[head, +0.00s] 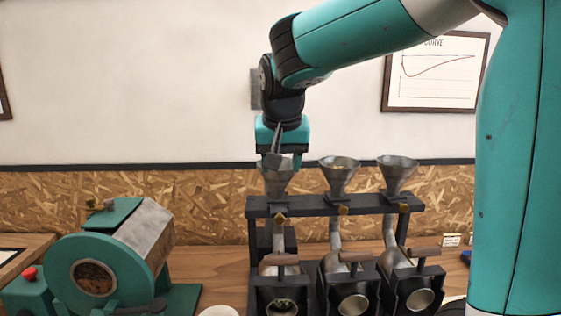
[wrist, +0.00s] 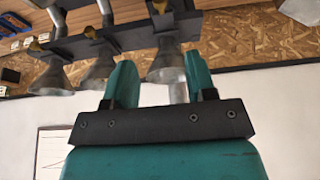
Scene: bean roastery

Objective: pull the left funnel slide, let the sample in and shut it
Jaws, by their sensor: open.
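The left funnel (head: 275,182) is a grey metal cone at the left end of a dark rack. A small brass-coloured slide knob (head: 279,218) sits below it. My gripper (head: 281,158) points down at the left funnel's mouth, its fingers overlapping the rim in the picture. In the wrist view, my gripper (wrist: 160,82) has its two teal fingers apart, with the left funnel (wrist: 166,64) showing beyond and between them. A pale grey piece (wrist: 178,93) also shows there; I cannot tell what it is. The inside of the left funnel is hidden, so no sample is visible there.
The middle funnel (head: 339,178), with something pale inside, and the right funnel (head: 397,176) share the rack (head: 365,204). Small roaster drums with wooden handles stand below. A green roasting machine (head: 105,258) stands left. The wall behind is close.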

